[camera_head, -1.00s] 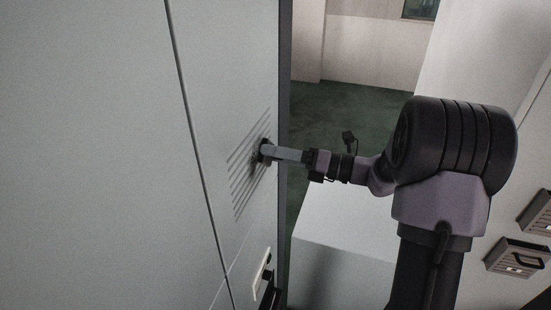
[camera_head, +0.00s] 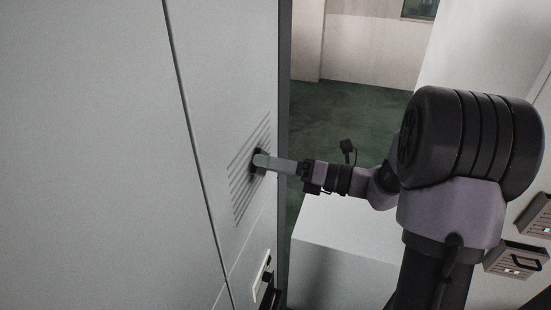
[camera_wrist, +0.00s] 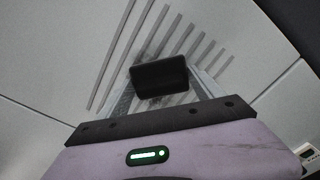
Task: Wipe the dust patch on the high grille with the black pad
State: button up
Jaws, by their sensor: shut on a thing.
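My gripper (camera_head: 262,160) is shut on the black pad (camera_wrist: 160,77) and holds it at the grille. In the wrist view the pad is a dark block between the fingertips, in front of the slats. The grille (camera_head: 240,184) is a set of slanted slots in the pale grey panel; its slots also show in the wrist view (camera_wrist: 209,50). The pad appears to be against the grille, but contact cannot be told for certain. Faint dark smudging of the dust patch (camera_wrist: 178,99) shows beside the pad; the pad hides the rest.
A white plate with a dark knob (camera_head: 262,276) is on the panel below the grille. A white block (camera_head: 345,235) stands below my arm. Grey units with handles (camera_head: 517,258) are at the right. Green floor (camera_head: 350,110) lies open behind.

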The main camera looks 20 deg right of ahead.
aim_at(265, 143)
jog(key=shift+s+a, duration=0.9)
jog(key=shift+s, duration=0.35)
jog(key=shift+s+a, duration=0.9)
jog(key=shift+s, duration=0.3)
jog(key=shift+s+r, duration=0.1)
jog(key=shift+r, duration=0.05)
jog(key=shift+r+p, duration=0.75)
jog(key=shift+p, duration=0.1)
jog(key=shift+w+d, duration=0.15)
jog(key=shift+w, duration=0.1)
jog(key=shift+w+d+p, duration=0.35)
jog(key=shift+w+d, duration=0.7)
jog(key=shift+w, duration=0.45)
jog(key=shift+w+d+p, duration=0.35)
jog(key=shift+w+d, duration=0.75)
jog(key=shift+w, duration=0.35)
jog(key=shift+w+d+p, duration=0.35)
jog(key=shift+w+d, duration=0.7)
jog(key=shift+w, duration=0.45)
jog(key=shift+s, duration=0.1)
jog(key=shift+s+d+f, duration=0.1)
jog(key=shift+s+d, duration=0.1)
jog(key=shift+b+v, duration=0.3)
jog(key=shift+v, duration=2.3)
